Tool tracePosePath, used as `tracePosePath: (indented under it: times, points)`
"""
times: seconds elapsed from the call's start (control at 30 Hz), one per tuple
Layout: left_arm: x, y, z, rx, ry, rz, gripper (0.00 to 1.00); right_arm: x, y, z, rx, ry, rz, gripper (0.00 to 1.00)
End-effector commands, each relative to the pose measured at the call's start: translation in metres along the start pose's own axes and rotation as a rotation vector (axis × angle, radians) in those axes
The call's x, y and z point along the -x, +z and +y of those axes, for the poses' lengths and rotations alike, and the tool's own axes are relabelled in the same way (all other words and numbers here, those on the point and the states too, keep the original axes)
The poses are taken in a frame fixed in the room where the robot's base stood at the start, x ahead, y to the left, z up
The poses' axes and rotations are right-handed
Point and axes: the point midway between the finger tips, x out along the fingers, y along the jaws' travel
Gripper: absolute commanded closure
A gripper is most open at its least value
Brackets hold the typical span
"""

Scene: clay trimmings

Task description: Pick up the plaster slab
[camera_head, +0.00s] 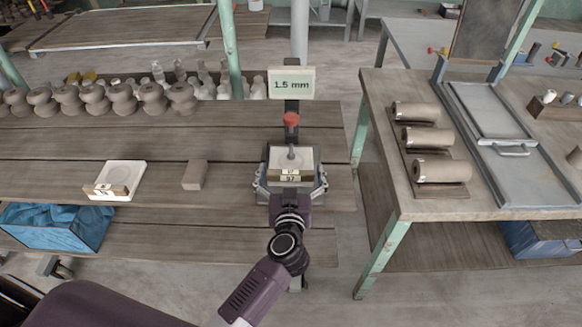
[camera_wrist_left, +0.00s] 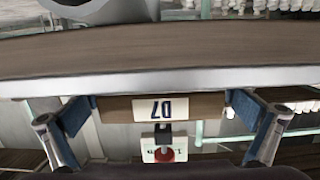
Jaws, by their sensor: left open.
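A pale plaster slab (camera_head: 307,157) with a wooden front strip and a number label lies at the foot of the stand with the "1.5 mm" sign. My left gripper (camera_head: 291,186) is at its near side, open, with one finger at each side of the strip. In the left wrist view, the labelled wooden strip (camera_wrist_left: 205,107) shows between my two blue-padded fingers (camera_wrist_left: 160,112). Whether the pads touch it cannot be told. A second white slab (camera_head: 122,174) with a labelled wooden strip lies on the bench at the left. My right gripper is not in view.
A brown clay block (camera_head: 195,174) lies on the slatted bench (camera_head: 230,215) between the slabs. The sign (camera_head: 292,83) and red knob (camera_head: 291,119) rise behind the gripper. A row of clay pots (camera_head: 105,100) stands behind. A side table (camera_head: 420,205) with clay cylinders is at the right.

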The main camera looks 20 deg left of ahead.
Motion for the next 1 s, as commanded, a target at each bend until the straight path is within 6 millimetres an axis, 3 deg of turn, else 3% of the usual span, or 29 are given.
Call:
tracePosePath:
  times: [0.17, 0.43, 0.9, 1.0]
  points:
    - [-0.022, 0.001, 0.0, -0.001, 0.0, 0.001, 0.0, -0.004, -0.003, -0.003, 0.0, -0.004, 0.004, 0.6]
    - [-0.025, 0.001, 0.0, 0.0, 0.001, 0.0, 0.0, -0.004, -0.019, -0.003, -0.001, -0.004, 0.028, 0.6]
    - [-0.025, 0.001, 0.0, 0.0, 0.0, 0.0, 0.5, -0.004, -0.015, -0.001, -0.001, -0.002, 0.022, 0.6]
    - [-0.025, -0.001, 0.0, 0.0, 0.001, 0.003, 0.5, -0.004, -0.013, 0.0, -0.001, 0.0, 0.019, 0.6]
